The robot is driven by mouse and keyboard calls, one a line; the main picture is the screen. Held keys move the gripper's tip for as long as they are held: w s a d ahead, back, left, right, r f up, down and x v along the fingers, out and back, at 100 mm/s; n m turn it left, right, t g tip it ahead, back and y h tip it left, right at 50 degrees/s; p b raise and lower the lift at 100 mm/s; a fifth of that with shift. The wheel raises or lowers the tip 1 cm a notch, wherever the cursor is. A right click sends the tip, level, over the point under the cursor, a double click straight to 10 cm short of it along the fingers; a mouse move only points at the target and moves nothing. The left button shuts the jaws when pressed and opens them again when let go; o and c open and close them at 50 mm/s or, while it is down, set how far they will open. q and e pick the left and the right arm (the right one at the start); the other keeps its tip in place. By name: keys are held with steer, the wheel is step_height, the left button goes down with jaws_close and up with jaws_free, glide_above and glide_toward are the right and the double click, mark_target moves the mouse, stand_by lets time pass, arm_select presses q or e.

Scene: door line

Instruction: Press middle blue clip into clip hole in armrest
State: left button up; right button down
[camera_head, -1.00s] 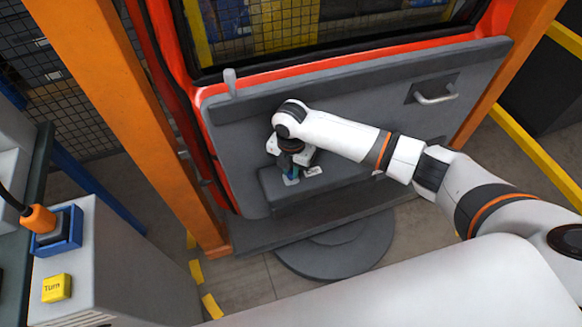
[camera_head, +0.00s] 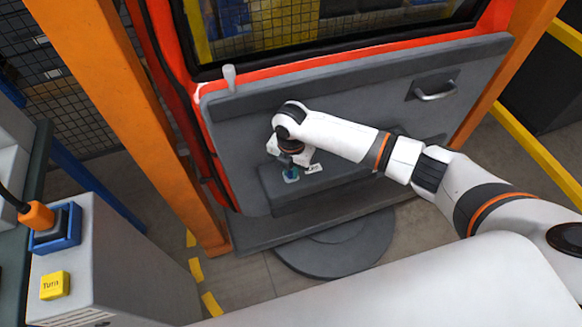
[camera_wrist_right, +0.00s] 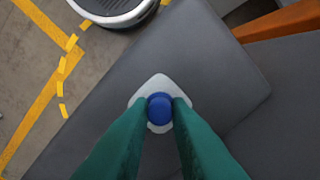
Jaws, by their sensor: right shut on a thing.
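My right gripper (camera_head: 291,173) is over the armrest (camera_head: 345,187) on the grey door panel, pointing down. In the right wrist view its two green fingers (camera_wrist_right: 159,112) are shut on a round blue clip (camera_wrist_right: 160,101). The clip sits between the fingertips, over a pale, rounded-corner plate (camera_wrist_right: 157,83) on the dark grey armrest surface (camera_wrist_right: 205,60). The clip hole is hidden beneath the clip, and I cannot tell how deep the clip sits. My left gripper is in neither view.
The door has a handle (camera_head: 437,93) at right and a small grey knob (camera_head: 229,77) at upper left. An orange post (camera_head: 130,130) stands left of the door. A grey box with a yellow "Turn" button (camera_head: 55,286) is at lower left. A round grey base (camera_head: 335,245) lies below the door.

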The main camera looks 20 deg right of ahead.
steer(key=shift+s, duration=0.1)
steer(key=c, duration=1.3)
jaws_free()
step_height(320, 180, up, 12)
steer(key=shift+b, duration=0.35)
